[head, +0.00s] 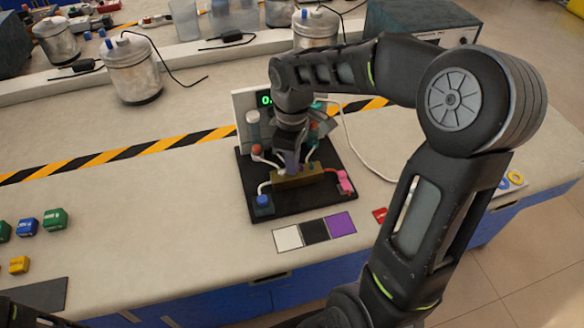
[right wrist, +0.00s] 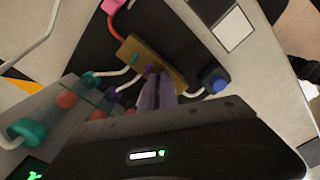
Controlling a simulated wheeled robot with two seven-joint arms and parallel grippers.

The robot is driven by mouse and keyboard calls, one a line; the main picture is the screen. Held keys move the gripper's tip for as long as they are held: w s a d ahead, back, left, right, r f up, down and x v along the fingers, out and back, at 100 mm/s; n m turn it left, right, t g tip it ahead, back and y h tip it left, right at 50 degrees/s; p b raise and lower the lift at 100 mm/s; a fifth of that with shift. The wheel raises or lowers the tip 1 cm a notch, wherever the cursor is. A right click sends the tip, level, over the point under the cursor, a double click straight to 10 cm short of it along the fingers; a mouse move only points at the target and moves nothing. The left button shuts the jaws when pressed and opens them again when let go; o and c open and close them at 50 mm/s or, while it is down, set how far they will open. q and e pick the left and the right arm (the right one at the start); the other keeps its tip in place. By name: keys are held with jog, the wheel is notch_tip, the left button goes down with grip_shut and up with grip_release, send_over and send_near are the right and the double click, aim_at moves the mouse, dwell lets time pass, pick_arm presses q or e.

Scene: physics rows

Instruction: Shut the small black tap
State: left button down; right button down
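A bench rig stands on a black base board (head: 307,206). Its brass block (head: 297,177) carries several small fittings and hoses and also shows in the right wrist view (right wrist: 150,62). My right gripper (head: 291,166) points down at this block from above. I cannot make out a small black tap; the fingers hide part of the block. I cannot see whether anything is between the fingertips. My left gripper is not in view.
A blue-capped fitting (head: 263,203) and a pink fitting (head: 344,180) flank the block. A panel with a green display (head: 244,100) stands behind. White, black and purple squares (head: 314,231) lie in front. Metal canisters (head: 132,70) stand at the back.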

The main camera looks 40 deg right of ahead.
jog(key=m, duration=0.4)
jog(key=shift+b, duration=0.3)
jog(key=m, duration=0.3)
jog(key=shift+r, duration=0.15)
